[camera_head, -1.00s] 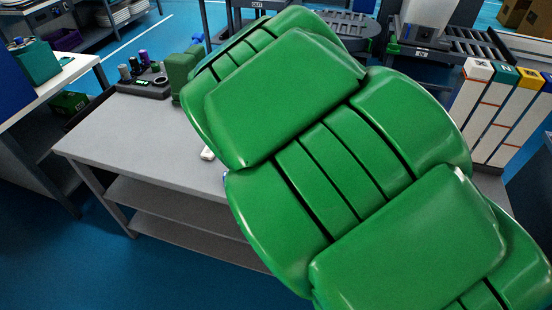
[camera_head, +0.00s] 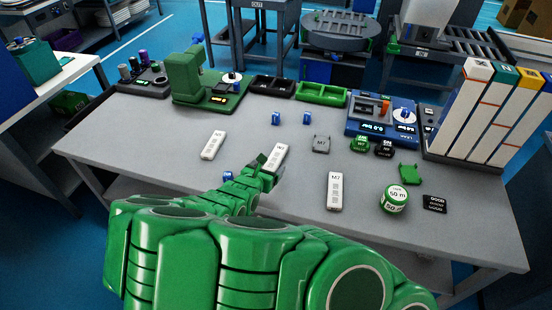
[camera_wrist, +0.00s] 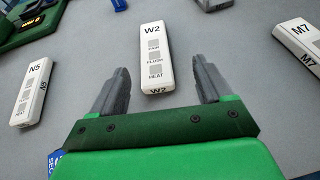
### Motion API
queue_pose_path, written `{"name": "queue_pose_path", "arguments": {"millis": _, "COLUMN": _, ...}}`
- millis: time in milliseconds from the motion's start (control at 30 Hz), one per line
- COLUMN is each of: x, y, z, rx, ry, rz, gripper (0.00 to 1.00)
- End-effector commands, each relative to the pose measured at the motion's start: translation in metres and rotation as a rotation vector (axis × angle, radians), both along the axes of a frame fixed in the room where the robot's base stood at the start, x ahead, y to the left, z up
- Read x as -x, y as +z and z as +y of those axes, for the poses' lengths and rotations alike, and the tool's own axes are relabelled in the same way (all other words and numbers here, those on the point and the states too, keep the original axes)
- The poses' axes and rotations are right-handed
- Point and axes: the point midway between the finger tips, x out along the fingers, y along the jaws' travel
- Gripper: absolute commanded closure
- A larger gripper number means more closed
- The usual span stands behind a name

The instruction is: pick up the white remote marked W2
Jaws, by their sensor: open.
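The white remote marked W2 (camera_wrist: 155,58) lies flat on the grey table, label up, in the wrist view. Its near end lies between the tips of my gripper (camera_wrist: 158,82) as seen in that view, with a gap on each side. My gripper is open and empty. In the head view the W2 remote (camera_head: 277,156) lies at mid-table, and my gripper (camera_head: 264,170) is at its near end, partly in front of it. Whether the fingers are down at its height I cannot tell.
White remotes N5 (camera_head: 213,145) and M7 (camera_head: 335,191) lie left and right of W2. A small blue part (camera_head: 228,177) is close to my gripper's left. A grey M2 piece (camera_head: 321,144) and a green-white roll (camera_head: 394,198) are to the right. Machines and trays line the back.

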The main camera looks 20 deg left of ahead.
Motion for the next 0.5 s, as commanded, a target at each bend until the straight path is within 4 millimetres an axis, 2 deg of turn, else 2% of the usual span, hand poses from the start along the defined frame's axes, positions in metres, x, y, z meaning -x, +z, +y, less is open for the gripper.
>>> {"name": "queue_pose_path", "arguments": {"millis": 167, "x": 0.0, "y": -0.007, "z": 0.003, "rx": 0.016, "ry": 0.019, "rz": 0.007, "gripper": 0.21}}
{"name": "queue_pose_path", "arguments": {"millis": 500, "x": -0.02, "y": -0.015, "z": 0.002, "rx": 0.014, "ry": 0.017, "rz": 0.008, "gripper": 0.21}}
